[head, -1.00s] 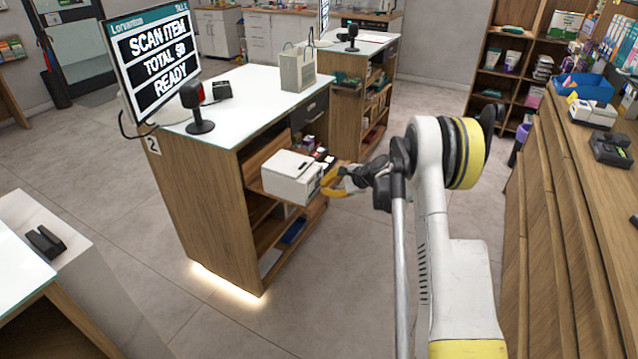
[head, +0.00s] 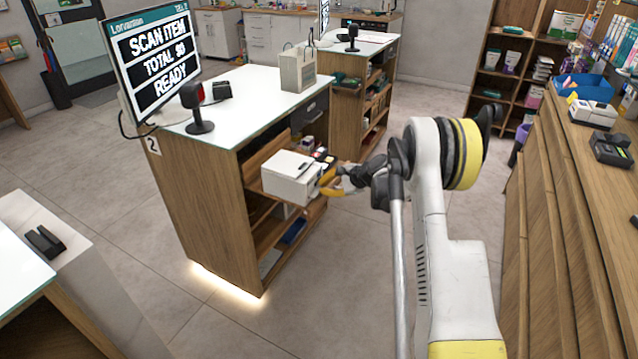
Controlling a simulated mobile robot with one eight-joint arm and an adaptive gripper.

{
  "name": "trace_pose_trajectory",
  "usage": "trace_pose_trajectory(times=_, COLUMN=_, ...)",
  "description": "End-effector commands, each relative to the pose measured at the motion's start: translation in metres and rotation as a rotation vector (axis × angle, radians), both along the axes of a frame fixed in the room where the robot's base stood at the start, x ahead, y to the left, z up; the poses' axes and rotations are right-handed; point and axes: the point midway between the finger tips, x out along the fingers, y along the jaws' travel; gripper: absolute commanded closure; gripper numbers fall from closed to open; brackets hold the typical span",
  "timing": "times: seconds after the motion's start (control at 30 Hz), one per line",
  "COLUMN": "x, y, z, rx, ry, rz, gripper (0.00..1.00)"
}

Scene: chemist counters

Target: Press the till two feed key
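The till two counter (head: 200,205) carries a "2" label and a screen (head: 153,58) reading SCAN ITEM, TOTAL $0, READY. A white box-shaped printer (head: 290,180) sits on a shelf in the counter's open side. My gripper (head: 329,184), with yellow fingers, is at the printer's right-hand face, very close to it or touching it; I cannot tell which. The fingers are small and partly overlap the printer, so I cannot tell whether they are open or shut. The feed key is too small or hidden to make out.
Small dark and coloured items (head: 322,155) lie behind the printer on the same shelf. A wooden counter (head: 570,190) runs along the right. The floor between is clear.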

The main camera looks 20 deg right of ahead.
Motion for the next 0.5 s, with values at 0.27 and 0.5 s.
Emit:
trace_pose_trajectory(times=0.27, x=-0.007, y=-0.006, z=0.0, rx=0.0, ry=0.0, rz=-0.002, gripper=1.0)
trace_pose_trajectory(times=0.5, x=-0.012, y=-0.009, z=0.0, rx=0.0, ry=0.0, rz=0.0, gripper=1.0)
